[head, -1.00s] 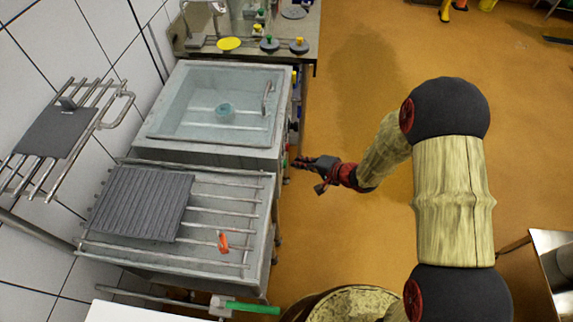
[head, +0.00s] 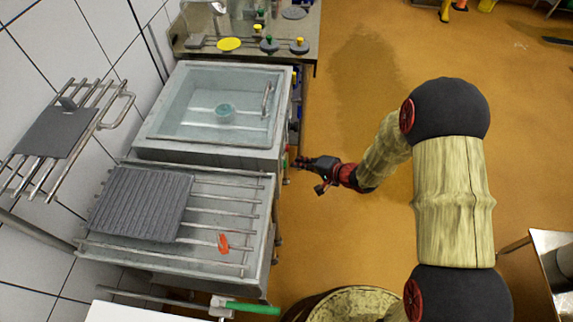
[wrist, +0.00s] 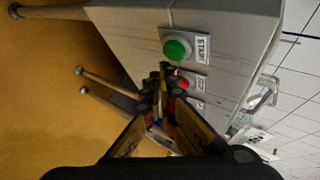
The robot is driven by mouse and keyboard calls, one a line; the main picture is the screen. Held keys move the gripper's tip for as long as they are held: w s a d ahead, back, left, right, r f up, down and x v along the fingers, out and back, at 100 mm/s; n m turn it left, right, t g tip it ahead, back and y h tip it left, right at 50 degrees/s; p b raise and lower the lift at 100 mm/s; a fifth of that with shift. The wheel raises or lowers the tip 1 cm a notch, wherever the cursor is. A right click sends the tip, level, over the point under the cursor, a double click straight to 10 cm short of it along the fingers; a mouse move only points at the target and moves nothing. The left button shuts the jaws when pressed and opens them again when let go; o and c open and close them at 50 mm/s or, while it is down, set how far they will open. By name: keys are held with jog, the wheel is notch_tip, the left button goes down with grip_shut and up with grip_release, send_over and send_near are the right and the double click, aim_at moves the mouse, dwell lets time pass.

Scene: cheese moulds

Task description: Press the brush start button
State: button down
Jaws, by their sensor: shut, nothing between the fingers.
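The green start button (wrist: 176,49) stands out from a grey panel in the wrist view, with a white label reading START beside it. A red button (wrist: 181,81) with its own label sits below it, partly behind my fingers. My gripper (wrist: 163,76) is shut and empty, its fingertips pointing at the panel just below and left of the green button in the picture. I cannot tell how small the gap to the panel is. In the head view my gripper (head: 297,162) is at the right side of the sink unit, where the buttons are tiny.
The water-filled basin (head: 215,105) is left of my gripper. A rack with a grey ribbed mat (head: 140,203) and an orange piece (head: 223,243) is nearer. A steel table (head: 245,55) stands beyond. The orange floor on the right is mostly clear.

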jog(key=shift+a+b, duration=0.2)
jog(key=shift+b, duration=0.2)
jog(key=shift+a, duration=0.2)
jog(key=shift+a+b, duration=0.55)
jog(key=shift+b, duration=0.15)
dwell(0.6)
jog(key=shift+d, duration=0.1)
jog(key=shift+d+b, duration=0.3)
jog(key=shift+d, duration=0.55)
jog(key=d+b, duration=0.1)
jog(key=d, duration=0.4)
jog(key=shift+s, duration=0.15)
dwell(1.0)
